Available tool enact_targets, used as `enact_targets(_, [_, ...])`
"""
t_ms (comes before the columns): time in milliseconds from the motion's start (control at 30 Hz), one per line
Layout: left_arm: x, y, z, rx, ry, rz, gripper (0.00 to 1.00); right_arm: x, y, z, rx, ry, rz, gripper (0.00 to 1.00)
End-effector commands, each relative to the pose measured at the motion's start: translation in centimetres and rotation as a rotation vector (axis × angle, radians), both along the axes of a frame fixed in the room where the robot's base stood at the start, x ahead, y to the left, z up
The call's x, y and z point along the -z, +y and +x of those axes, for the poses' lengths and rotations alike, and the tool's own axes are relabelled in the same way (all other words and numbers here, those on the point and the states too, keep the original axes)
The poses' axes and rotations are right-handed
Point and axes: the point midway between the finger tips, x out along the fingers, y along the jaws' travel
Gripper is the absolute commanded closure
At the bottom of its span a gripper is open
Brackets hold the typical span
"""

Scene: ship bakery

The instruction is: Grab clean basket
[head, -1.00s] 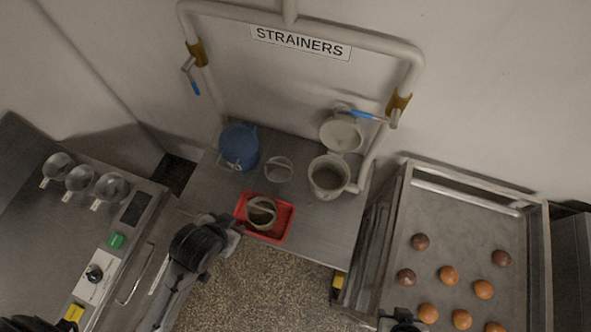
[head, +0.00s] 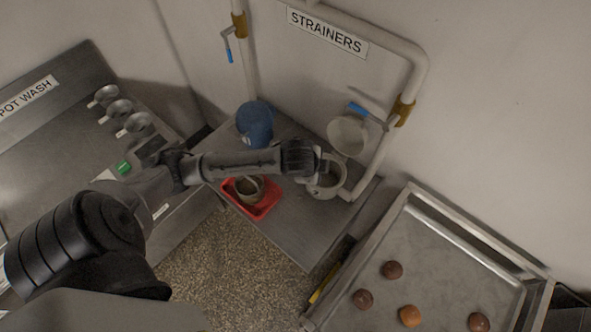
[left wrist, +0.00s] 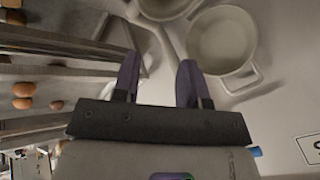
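Several strainer baskets stand on a metal shelf (head: 300,235) under a STRAINERS sign (head: 327,31). A pale basket (head: 327,188) stands at its right, partly hidden by my left gripper (head: 322,168). Another pale basket (head: 348,136) is against the wall behind it. A darker-looking basket (head: 247,189) sits in a red tray (head: 262,208). Which basket is clean is not marked. In the left wrist view my left gripper (left wrist: 158,78) has its fingers apart. A pale basket (left wrist: 222,42) is beyond them to the right, and another's edge (left wrist: 165,8) shows at the top. My right gripper is out of view.
A blue container (head: 255,122) stands at the shelf's back left. White pipes with blue-handled valves (head: 360,110) frame the wall. A metal tray with buns (head: 410,315) is at right, and a pot wash counter (head: 60,130) is at left.

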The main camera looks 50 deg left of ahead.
Motion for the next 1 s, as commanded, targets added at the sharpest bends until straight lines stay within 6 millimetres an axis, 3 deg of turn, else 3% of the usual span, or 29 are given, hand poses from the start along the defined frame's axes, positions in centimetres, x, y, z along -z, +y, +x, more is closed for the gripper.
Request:
enact_targets(33, [1.0, 3.2, 1.7, 0.026, 0.038, 0.059, 0.61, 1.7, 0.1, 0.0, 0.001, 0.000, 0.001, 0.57])
enact_targets(100, [1.6, 7.3, 2.9, 0.066, 0.118, 0.106, 0.61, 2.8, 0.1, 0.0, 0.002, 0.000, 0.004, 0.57])
enact_targets(200, [1.9, 13.7, 3.5, 0.115, 0.248, 0.125, 0.61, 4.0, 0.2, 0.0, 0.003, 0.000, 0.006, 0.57])
enact_targets(300, [2.0, 18.6, 2.9, 0.172, 0.350, 0.080, 0.61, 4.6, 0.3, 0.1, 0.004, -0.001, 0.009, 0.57])
enact_targets(400, [2.1, 21.6, 2.0, 0.253, 0.406, 0.013, 0.61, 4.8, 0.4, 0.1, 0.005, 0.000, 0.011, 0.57])
enact_targets(533, [2.3, 22.8, 1.4, 0.370, 0.422, -0.062, 0.61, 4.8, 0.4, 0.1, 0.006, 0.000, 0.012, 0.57])
enact_targets(767, [2.8, 23.1, 1.1, 0.483, 0.410, -0.116, 0.61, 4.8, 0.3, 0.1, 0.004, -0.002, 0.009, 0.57])
enact_targets(1000, [6.3, 22.5, 1.2, 0.496, 0.407, -0.123, 0.61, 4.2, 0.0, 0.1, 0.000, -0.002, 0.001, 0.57])
